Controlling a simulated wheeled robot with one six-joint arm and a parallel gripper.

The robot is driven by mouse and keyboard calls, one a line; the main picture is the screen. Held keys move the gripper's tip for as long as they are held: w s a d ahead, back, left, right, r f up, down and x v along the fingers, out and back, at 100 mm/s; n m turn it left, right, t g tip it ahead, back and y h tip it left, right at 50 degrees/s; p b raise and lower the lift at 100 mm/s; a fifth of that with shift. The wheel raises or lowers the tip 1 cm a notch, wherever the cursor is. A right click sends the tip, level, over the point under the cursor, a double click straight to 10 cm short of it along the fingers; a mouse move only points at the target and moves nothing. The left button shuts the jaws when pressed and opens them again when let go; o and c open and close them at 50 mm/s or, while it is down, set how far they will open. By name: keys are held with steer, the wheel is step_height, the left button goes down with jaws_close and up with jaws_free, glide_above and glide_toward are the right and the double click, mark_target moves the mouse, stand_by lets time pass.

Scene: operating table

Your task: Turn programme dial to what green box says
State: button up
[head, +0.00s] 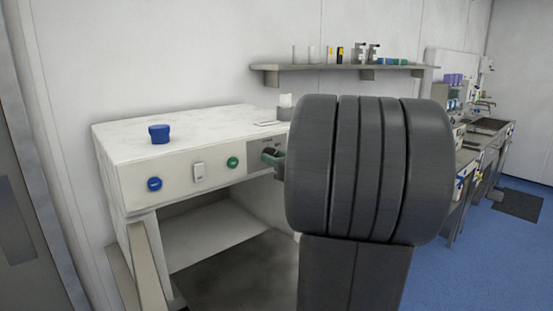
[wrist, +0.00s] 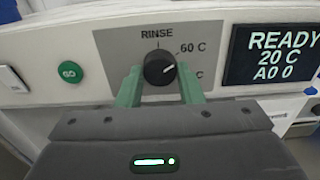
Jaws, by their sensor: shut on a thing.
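The programme dial (wrist: 159,69) is a round black knob on a grey panel, with RINSE above it and 60 C at its upper right. A lower-right label is partly hidden by a finger, leaving only a C. The dial's white mark points to the upper right, towards 60 C. My gripper (wrist: 161,86) has its green fingers on both sides of the dial, shut on it. In the head view, the dial (head: 269,154) is partly covered by my gripper. I cannot make out a green box with writing.
A display (wrist: 271,54) right of the dial reads READY, 20 C, A0 0. A green GO button (wrist: 69,72) and a white switch (head: 198,172) are left of it. A wall shelf (head: 345,67) holds bottles.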

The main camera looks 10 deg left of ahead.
steer(key=shift+f+n+b, duration=0.15)
steer(key=shift+n+b, duration=0.15)
steer(key=shift+b, duration=0.1)
steer(key=n+b, duration=0.4)
steer(key=b, duration=0.1)
steer(key=shift+f+n, duration=0.15)
steer(key=shift+n, duration=0.25)
steer(key=n+b, duration=0.4)
steer(key=shift+b, duration=0.35)
steer(key=shift+r+n+b, duration=0.25)
steer(key=shift+n+b, duration=0.7)
steer(key=shift+n, duration=0.15)
steer(key=o, duration=1)
steer(key=shift+c, duration=0.2)
steer(key=shift+d+r, duration=0.1)
